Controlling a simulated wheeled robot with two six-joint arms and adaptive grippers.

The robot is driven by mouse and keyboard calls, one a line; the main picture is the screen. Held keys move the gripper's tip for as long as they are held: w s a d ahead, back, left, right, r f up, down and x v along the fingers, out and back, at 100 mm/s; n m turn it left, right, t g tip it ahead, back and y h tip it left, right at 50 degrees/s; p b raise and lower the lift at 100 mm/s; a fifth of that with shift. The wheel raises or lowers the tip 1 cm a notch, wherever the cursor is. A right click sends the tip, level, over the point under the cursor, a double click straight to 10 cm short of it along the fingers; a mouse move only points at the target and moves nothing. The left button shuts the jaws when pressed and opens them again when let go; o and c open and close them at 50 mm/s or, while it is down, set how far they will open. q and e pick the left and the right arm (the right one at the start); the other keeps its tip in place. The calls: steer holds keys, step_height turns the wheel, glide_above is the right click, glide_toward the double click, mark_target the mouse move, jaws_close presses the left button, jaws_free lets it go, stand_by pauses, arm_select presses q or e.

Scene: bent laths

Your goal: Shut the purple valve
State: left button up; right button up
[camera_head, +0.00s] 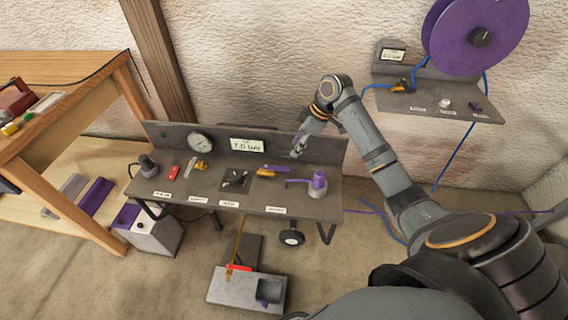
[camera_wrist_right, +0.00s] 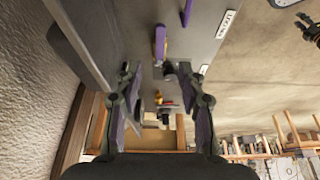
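A purple lever on a small brass body (camera_head: 268,170) sits on the grey bench, right of centre, in the head view. To its right stands a purple knob (camera_head: 318,182) with a thin purple side arm on a grey base. I cannot tell for sure which is the named valve. My right gripper (camera_head: 298,148) hangs above the bench near the brass-bodied lever, apart from it as far as I can see. In the right wrist view my right gripper (camera_wrist_right: 160,92) has its fingers apart, with nothing between them; a purple and yellow piece (camera_wrist_right: 160,42) shows beyond. My left gripper is not seen.
The bench also carries a round gauge (camera_head: 200,142), a display (camera_head: 247,146), a red block (camera_head: 174,172) and a dark fitting (camera_head: 236,180). A wall shelf (camera_head: 440,101) with a purple reel (camera_head: 478,35) is upper right. A wooden table (camera_head: 60,90) stands left.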

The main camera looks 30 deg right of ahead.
mark_target(282, 168)
steer(key=b+x, duration=0.1)
steer(key=x, duration=0.9)
steer(key=shift+a+f, duration=0.1)
steer(key=shift+f, duration=0.25)
steer(key=shift+c, duration=0.3)
jaws_close()
